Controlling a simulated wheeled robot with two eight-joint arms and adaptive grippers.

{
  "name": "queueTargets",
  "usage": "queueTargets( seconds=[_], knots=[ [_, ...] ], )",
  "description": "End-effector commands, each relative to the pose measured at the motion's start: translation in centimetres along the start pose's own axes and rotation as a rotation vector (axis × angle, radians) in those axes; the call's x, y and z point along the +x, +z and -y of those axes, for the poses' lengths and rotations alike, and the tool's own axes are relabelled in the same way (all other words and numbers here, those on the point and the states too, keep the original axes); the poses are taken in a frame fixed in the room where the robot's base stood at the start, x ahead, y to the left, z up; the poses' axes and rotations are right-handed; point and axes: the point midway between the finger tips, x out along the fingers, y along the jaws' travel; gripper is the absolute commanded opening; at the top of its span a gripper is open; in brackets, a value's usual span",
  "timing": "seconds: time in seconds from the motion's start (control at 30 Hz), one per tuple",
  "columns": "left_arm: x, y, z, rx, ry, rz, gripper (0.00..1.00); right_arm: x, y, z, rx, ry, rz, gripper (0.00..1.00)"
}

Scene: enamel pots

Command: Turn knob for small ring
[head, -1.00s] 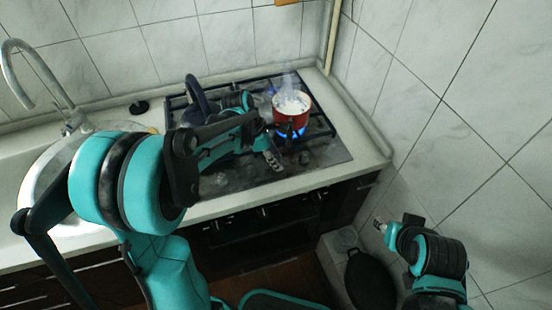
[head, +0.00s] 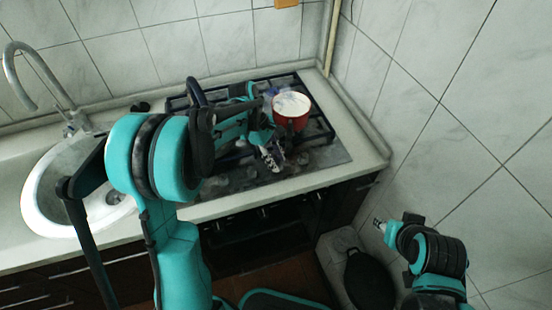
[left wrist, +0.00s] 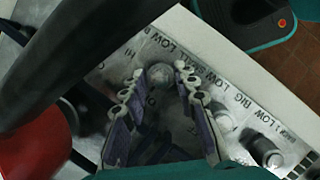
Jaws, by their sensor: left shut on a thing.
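My left gripper (head: 271,157) is at the front of the gas stove (head: 235,178), below the red pot. In the left wrist view its fingers (left wrist: 161,85) close around a round grey stove knob (left wrist: 160,73), in a row of knobs with printed labels such as HI and LOW. The red pot (head: 291,118) with pale contents stands on the right burner. No flame shows under it, though the arm hides part of the stove. My right gripper (head: 379,225) is away from the stove, too small to judge.
Two other knobs (left wrist: 222,116) (left wrist: 264,151) sit close to the right in the left wrist view. A dark blue pot (head: 197,95) stands partly hidden behind my left arm. The sink (head: 35,200) is at left; a tiled wall (head: 440,110) bounds the right.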

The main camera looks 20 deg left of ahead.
Motion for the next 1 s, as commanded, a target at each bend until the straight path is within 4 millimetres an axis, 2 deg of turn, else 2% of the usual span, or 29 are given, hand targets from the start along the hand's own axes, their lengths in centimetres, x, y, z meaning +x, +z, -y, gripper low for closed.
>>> queueTargets(
  seconds=[0.57, 0.6, 0.67, 1.0],
  knots=[
    [0.02, 0.00, -0.06, 0.041, -0.016, 0.000, 0.00, -0.08, -0.05, 0.00, 0.000, 0.000, 0.000, 0.40],
    [0.02, 0.00, -0.05, 0.041, -0.016, 0.000, 0.34, -0.08, -0.05, 0.00, 0.000, 0.000, 0.000, 0.40],
    [0.02, 0.01, -0.05, 0.041, -0.016, 0.000, 0.50, -0.08, -0.05, 0.00, 0.000, 0.000, 0.000, 0.40],
    [-0.18, 0.00, -0.05, 0.039, -0.016, 0.000, 0.50, -0.08, -0.06, 0.00, 0.000, 0.000, 0.000, 0.40]
  ],
)
